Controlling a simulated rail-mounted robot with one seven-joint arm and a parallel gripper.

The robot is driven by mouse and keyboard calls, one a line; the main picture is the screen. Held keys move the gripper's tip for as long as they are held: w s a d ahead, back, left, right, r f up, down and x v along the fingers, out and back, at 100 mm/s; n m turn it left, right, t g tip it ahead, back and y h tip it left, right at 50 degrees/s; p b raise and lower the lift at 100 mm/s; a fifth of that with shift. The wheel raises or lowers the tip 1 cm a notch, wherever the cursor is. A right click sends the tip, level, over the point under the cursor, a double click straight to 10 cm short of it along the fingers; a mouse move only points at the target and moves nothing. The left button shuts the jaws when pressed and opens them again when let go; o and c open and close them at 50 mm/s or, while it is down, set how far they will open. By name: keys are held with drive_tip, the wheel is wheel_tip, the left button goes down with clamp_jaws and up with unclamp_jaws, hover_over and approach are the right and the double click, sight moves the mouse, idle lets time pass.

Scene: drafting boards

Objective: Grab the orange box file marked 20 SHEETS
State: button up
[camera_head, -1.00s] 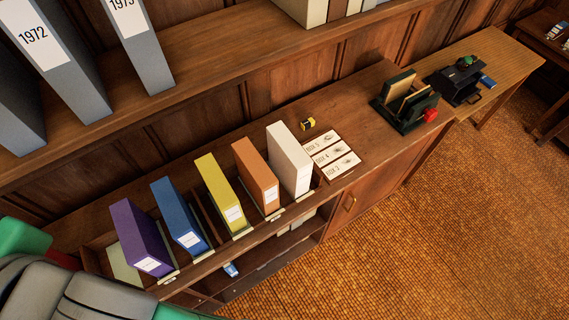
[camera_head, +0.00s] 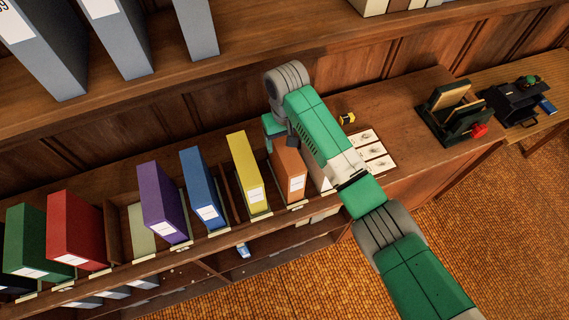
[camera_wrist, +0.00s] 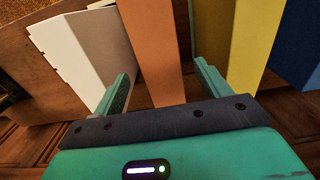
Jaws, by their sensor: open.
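The orange box file (camera_head: 289,175) stands upright in its slot on the wooden shelf unit, between the yellow file and the white one. Its label is too small to read. In the wrist view the orange file (camera_wrist: 154,50) rises between the two fingers of my gripper (camera_wrist: 163,88). The fingers are open, one on each side of it, with a gap visible on both sides. In the head view my green and grey arm reaches over the shelf.
The yellow file (camera_head: 244,173) stands left of the orange one; in the wrist view the white file (camera_wrist: 82,55) is close beside one finger. Blue (camera_head: 201,190), purple (camera_head: 163,202), red (camera_head: 76,230) and green files stand farther left. Cards (camera_head: 372,150) lie to the right.

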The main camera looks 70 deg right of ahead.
sight(285, 147)
wheel_tip(285, 147, down, 7)
drive_tip(key=shift+w+d, duration=0.1)
clamp_jaws()
idle(0.5)
